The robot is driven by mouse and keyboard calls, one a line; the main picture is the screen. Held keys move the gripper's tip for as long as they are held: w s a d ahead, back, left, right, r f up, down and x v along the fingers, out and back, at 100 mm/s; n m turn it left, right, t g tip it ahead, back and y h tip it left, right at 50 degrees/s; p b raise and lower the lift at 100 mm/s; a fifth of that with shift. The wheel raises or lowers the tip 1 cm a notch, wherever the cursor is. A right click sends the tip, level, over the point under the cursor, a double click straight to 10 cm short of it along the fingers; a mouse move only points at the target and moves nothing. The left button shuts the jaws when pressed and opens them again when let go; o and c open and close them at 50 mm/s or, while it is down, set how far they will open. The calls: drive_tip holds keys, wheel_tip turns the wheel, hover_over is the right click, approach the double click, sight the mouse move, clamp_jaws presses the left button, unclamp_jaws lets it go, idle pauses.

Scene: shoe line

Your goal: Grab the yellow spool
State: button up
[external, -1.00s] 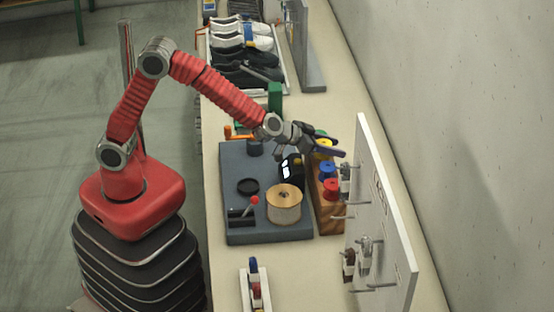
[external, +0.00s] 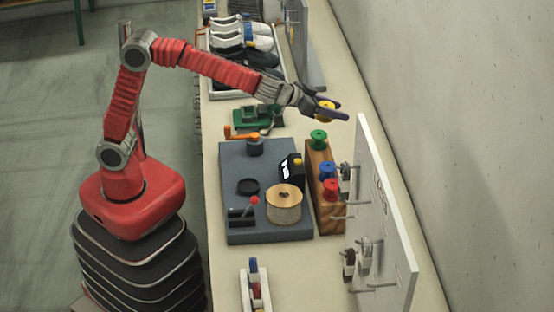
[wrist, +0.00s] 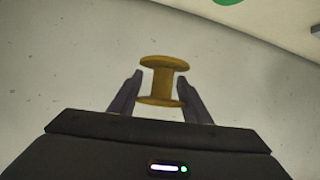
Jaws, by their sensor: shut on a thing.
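The yellow spool (external: 325,110) is between the fingers of my gripper (external: 328,112), which is shut on it and holds it in the air above the bench, behind the wooden spool block (external: 321,160). In the wrist view the spool (wrist: 162,80) stands between the two dark fingers of my gripper (wrist: 160,97), with both flanges showing. The block carries a green spool (external: 318,136), a blue spool (external: 327,169) and a red spool (external: 331,187).
A grey base plate (external: 235,220) with a large thread reel (external: 284,205) stands left of the block. A white pegboard (external: 385,215) stands upright on the right. A shoe tray (external: 240,94) and a green device (external: 255,118) lie farther back.

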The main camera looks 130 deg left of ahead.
drive_tip(key=shift+r, duration=0.5)
